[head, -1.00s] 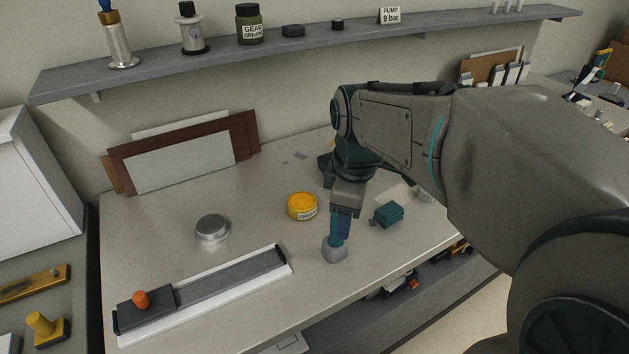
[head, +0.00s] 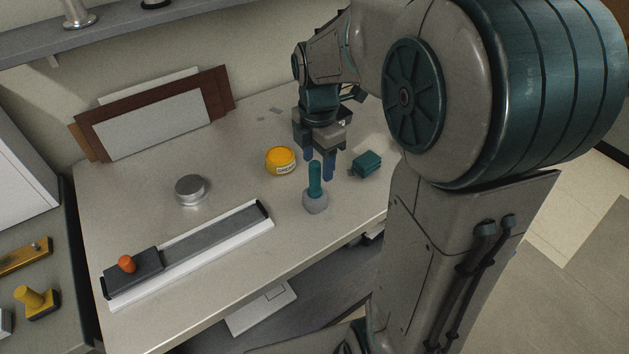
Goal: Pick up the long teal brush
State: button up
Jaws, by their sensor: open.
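The long teal brush (head: 315,180) stands upright on its round grey head on the bench, near the front edge. My gripper (head: 318,169) points down just above and behind it in the picture, with its two blue fingers apart. The top of the teal handle shows between the fingers in the picture; I cannot tell whether it is truly between them in depth. Nothing is held. Part of the left finger is hard to see.
An orange-yellow jar (head: 281,161) stands left of the brush and a teal block (head: 367,165) right of it. A silver round tin (head: 190,189) and a long rail with an orange knob (head: 214,240) lie left. Boards (head: 158,122) lean on the wall.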

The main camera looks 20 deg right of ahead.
aim_at(315, 180)
jog(key=shift+w+a+f, duration=0.1)
jog(key=shift+a+f, duration=0.05)
jog(key=shift+f, duration=1.4)
jog(key=shift+a+f, duration=0.15)
jog(key=shift+f, duration=1.4)
jog(key=c, duration=1.1)
